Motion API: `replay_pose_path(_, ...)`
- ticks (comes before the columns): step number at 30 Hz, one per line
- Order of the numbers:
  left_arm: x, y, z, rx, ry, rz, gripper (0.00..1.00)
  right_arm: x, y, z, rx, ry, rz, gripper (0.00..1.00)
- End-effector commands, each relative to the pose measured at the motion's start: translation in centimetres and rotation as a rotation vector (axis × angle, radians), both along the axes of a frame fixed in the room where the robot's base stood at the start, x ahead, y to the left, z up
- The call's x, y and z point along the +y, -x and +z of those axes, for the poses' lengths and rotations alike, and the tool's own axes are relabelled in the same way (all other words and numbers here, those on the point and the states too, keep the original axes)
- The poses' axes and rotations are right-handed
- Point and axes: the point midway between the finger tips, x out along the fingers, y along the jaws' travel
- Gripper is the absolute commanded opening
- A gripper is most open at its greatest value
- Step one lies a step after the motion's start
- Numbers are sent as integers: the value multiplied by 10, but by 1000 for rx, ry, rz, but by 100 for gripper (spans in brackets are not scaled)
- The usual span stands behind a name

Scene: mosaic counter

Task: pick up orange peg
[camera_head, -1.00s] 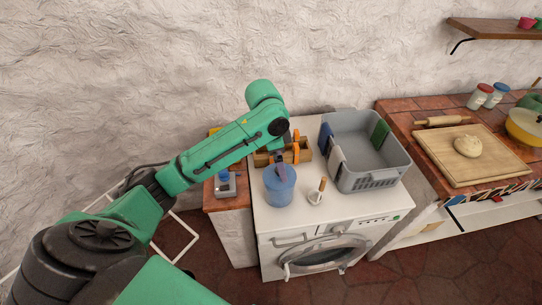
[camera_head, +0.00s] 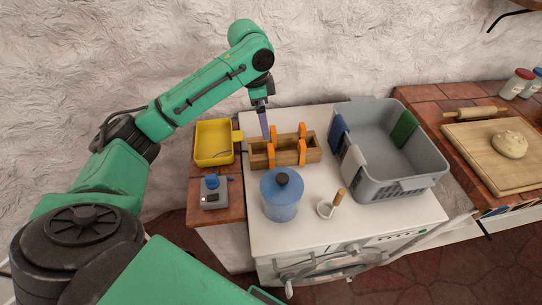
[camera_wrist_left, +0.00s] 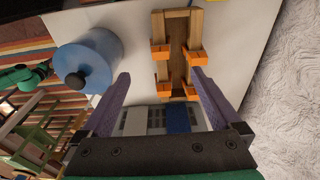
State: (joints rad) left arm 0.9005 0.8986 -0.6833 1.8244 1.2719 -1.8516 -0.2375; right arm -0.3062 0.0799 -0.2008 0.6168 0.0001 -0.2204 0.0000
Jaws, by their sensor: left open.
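A wooden box (camera_head: 287,155) stands on the white washing machine top, with several orange pegs on its long sides. One orange peg (camera_head: 272,155) is at its near left, and another (camera_head: 302,152) is at its near right. In the wrist view the pegs, such as one orange peg (camera_wrist_left: 198,57), sit in pairs across the box (camera_wrist_left: 176,15). My left gripper (camera_head: 264,122) points down by the left end of the box in the head view, empty. In the wrist view the open purple fingers (camera_wrist_left: 161,80) appear either side of the box's near part. Contact cannot be told. My right gripper is not in view.
A blue lidded jar (camera_head: 281,199) stands in front of the box. A grey basket (camera_head: 396,180) is to the right, a small holder with a wooden stick (camera_head: 338,198) in front. A yellow tray (camera_head: 213,143) and a grey device (camera_head: 212,196) are to the left.

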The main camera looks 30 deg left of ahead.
Motion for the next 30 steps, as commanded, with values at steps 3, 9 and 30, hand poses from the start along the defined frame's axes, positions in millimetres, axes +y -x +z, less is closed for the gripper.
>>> replay_pose_path(3,-3,-1,-25,7,-1,0,98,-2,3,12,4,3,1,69)
replay_pose_path(9,-7,-5,-70,4,-1,1,98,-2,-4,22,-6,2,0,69)
replay_pose_path(30,-17,-12,-131,0,-1,-1,55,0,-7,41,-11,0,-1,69)
